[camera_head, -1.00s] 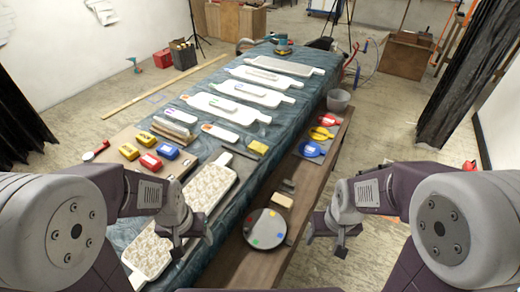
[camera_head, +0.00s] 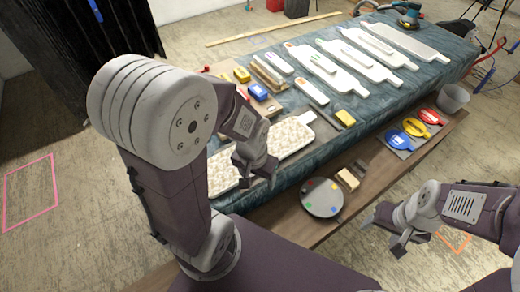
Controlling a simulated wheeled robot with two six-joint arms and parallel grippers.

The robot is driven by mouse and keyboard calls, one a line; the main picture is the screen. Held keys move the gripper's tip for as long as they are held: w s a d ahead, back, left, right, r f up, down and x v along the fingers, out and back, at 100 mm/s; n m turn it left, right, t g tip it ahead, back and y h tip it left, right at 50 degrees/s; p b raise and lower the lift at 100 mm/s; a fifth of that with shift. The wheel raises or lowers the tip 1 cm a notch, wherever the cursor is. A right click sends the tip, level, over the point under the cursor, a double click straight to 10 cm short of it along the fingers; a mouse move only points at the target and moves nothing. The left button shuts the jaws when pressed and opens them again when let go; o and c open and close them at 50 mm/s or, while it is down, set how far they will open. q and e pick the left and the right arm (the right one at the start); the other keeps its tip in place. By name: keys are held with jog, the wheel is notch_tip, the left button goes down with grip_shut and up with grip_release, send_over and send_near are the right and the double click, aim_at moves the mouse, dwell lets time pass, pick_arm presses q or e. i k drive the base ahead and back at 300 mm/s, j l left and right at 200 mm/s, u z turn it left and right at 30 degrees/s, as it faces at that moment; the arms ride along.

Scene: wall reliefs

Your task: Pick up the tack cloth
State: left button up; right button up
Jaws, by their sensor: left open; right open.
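A small flat yellow piece (camera_head: 345,117), which looks like the tack cloth, lies on the blue-draped table (camera_head: 390,98) near its front edge. It sits beside a white paddle-shaped board, and I cannot make out its texture. My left gripper (camera_head: 258,176) is open and empty, in front of the cream patterned panel (camera_head: 283,140) and covering part of it. It is well to the left of and nearer than the yellow piece. My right gripper (camera_head: 384,236) is open and empty, to the right of and nearer than the yellow piece, past the wooden ledge.
A wooden ledge (camera_head: 277,226) along the table's front holds a round grey disc (camera_head: 322,198), small blocks (camera_head: 348,179), coloured paddles (camera_head: 398,139) and a grey bucket (camera_head: 453,98). White relief boards (camera_head: 328,68) and yellow, red and blue boxes (camera_head: 257,91) crowd the table.

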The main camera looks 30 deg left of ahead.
aim_at(342, 118)
jog(key=i+l, duration=0.3)
jog(key=i+l+u, duration=0.1)
jog(key=i+l, duration=0.2)
jog(key=l, duration=0.15)
jog(key=i+l, duration=0.3)
jog(key=l, duration=0.15)
jog(key=i+l+u, duration=0.15)
jog(key=i+l, duration=0.4)
jog(key=l, duration=0.3)
